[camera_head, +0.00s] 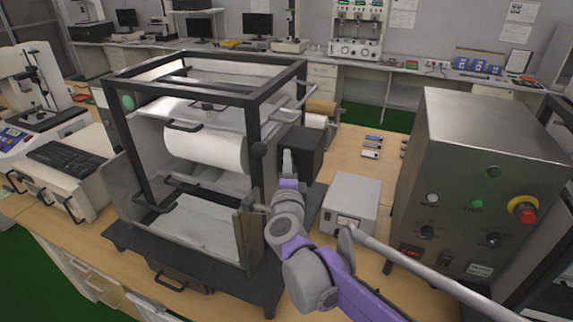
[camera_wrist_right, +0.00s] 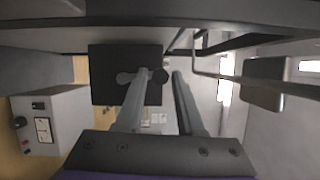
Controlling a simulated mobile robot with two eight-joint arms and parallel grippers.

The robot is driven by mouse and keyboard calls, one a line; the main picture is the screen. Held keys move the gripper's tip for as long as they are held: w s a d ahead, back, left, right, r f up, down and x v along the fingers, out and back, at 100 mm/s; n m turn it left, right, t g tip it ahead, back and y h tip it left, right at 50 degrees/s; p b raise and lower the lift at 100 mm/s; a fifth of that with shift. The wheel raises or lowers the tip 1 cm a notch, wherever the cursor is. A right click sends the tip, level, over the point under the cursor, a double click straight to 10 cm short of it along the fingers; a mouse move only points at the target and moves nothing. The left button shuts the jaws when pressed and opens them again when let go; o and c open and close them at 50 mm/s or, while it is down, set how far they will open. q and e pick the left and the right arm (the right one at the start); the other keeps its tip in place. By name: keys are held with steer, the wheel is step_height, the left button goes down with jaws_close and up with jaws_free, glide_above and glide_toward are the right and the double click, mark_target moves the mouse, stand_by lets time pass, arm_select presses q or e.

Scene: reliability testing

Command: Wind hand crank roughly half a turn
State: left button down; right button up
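The tester is a black-framed machine (camera_head: 257,98) with a white roll (camera_head: 205,148) inside and a black box (camera_head: 306,155) on its right side. A dark round knob (camera_head: 259,149), apparently the hand crank's grip, shows left of this box. In the right wrist view, a grey crank bar (camera_wrist_right: 125,77) lies in front of the black box (camera_wrist_right: 112,58), with the dark knob (camera_wrist_right: 160,76) at its right. My right gripper (camera_head: 288,164) is at the box. In the wrist view its fingers (camera_wrist_right: 160,82) are apart, with the knob showing between their tips; contact cannot be told. My left gripper is not in view.
A small grey box (camera_head: 352,198) stands right of my right gripper. A large metal control cabinet (camera_head: 480,150) stands farther right. Bare wooden bench (camera_head: 350,147) shows behind the small box.

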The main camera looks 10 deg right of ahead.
steer(key=s+a+b, duration=0.1)
steer(key=s+a, duration=0.1)
steer(key=s, duration=0.8)
steer(key=shift+s+f, duration=0.15)
steer(key=shift+s, duration=0.2)
steer(key=shift+a, duration=0.1)
steer(key=s+a+f+n+g+y, duration=0.3)
steer(key=s+f+n+g+y, duration=0.45)
steer(key=f+n, duration=0.65)
steer(key=s+d+f+n+g+h, duration=0.2)
steer(key=s+d+f+n, duration=0.1)
steer(key=s, duration=0.4)
steer(key=s+d+f+n+g+h+p, duration=0.1)
steer(key=s+d+f+n+g+h, duration=0.1)
steer(key=s+d+f, duration=0.4)
steer(key=shift+s+d+f+n+g, duration=0.2)
steer(key=shift+s+f+n+g, duration=0.35)
steer(key=shift+s+f+n, duration=0.4)
steer(key=shift+w+r, duration=0.1)
steer(key=shift+r, duration=0.05)
